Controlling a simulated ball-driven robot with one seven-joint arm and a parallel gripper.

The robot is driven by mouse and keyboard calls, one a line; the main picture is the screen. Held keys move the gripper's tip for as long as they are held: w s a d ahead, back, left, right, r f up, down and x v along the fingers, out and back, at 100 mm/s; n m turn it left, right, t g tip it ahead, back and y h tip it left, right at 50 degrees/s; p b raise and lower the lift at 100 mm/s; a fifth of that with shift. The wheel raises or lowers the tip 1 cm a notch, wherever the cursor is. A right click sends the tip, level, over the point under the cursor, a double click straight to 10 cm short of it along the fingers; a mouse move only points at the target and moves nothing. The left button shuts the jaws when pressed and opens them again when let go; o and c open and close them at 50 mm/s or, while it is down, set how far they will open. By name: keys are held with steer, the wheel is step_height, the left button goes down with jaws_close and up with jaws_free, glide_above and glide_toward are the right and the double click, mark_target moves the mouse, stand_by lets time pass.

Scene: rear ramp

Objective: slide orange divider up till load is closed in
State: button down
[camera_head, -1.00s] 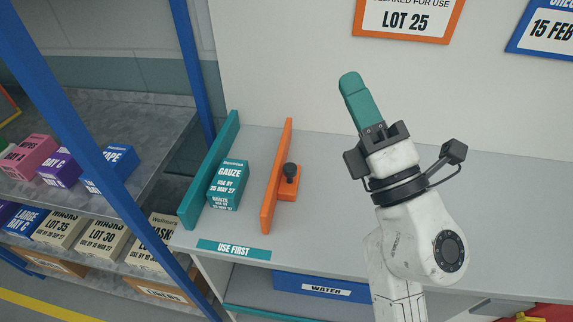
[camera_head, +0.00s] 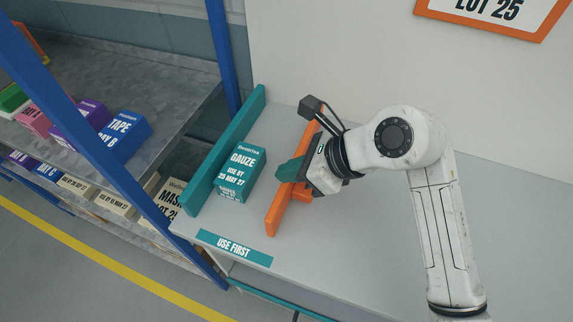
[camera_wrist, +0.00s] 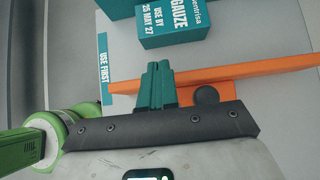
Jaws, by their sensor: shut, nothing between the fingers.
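The orange divider (camera_head: 274,220) stands on the grey shelf top, and its middle is partly covered by my gripper in the head view. It also runs across the wrist view (camera_wrist: 270,71), with its dark round knob (camera_wrist: 207,95) on the gripper side. The teal gauze box (camera_head: 240,175) stands between the teal wall (camera_head: 228,147) and the divider, with a bare gap on the divider side. My gripper (camera_head: 284,174) is shut and empty, its teal fingertips (camera_wrist: 156,72) over the divider beside the knob. I cannot tell whether they touch it.
A teal "USE FIRST" label (camera_head: 234,248) marks the shelf's front edge. A blue rack post (camera_head: 220,70) and shelves of boxes (camera_head: 124,138) stand at the left. The shelf top right of the divider is bare behind my arm.

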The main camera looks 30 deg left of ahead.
mark_target(249, 179)
steer(key=p+x, duration=0.1)
steer(key=x, duration=0.7)
steer(key=shift+a+f, duration=0.1)
steer(key=shift+a, duration=0.1)
steer(key=shift+s+a, duration=0.2)
steer(key=shift+a, duration=0.5)
